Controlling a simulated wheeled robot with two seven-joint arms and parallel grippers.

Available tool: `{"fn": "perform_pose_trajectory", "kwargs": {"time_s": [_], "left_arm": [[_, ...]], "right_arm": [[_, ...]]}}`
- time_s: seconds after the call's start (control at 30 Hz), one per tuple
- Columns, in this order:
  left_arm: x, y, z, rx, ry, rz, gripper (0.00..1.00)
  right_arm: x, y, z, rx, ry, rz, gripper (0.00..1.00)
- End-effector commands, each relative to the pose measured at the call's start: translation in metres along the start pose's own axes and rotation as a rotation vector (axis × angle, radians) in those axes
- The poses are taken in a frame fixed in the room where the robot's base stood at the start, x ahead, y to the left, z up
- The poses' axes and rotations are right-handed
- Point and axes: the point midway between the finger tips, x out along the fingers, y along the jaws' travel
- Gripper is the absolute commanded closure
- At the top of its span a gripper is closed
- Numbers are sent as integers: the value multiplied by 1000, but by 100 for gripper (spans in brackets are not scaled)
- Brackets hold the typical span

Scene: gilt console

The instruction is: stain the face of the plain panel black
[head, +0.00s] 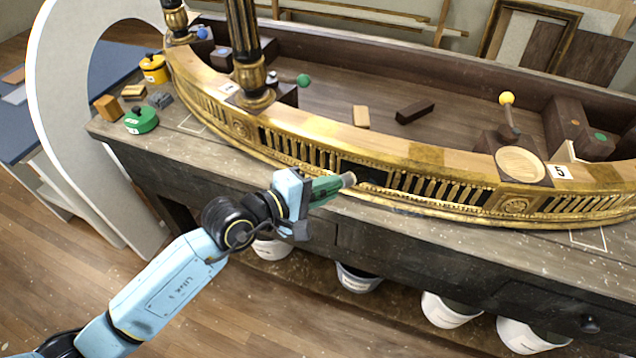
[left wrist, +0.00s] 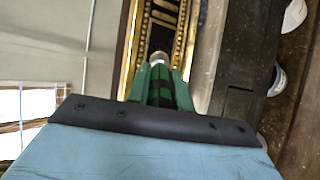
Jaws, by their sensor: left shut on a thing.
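My left gripper (head: 318,190) is in front of the gilt console's curved front and is shut on a green and dark stain tool (head: 348,180) with a pale round tip. The tool points right, its tip at or just before the left part of the plain panel (head: 370,174). That panel sits between the gilt slatted sections, and its visible face looks black. In the left wrist view the tool's tip (left wrist: 159,58) lies over the lower end of the dark panel (left wrist: 163,36), framed by gilt beading. Whether the tip touches cannot be told. My right gripper is not in view.
The gilt console (head: 425,156) curves across the workbench (head: 400,238). A green pot (head: 141,120), a yellow pot (head: 153,68) and small blocks stand at the left. A yellow-knobbed lever (head: 507,99) stands at the right. White buckets (head: 447,310) sit below.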

Motion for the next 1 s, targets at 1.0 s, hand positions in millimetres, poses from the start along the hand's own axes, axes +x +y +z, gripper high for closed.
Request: {"fn": "perform_pose_trajectory", "kwargs": {"time_s": [1.0], "left_arm": [[1, -1, 3, 1, 1, 1, 100]], "right_arm": [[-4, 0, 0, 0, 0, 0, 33]]}}
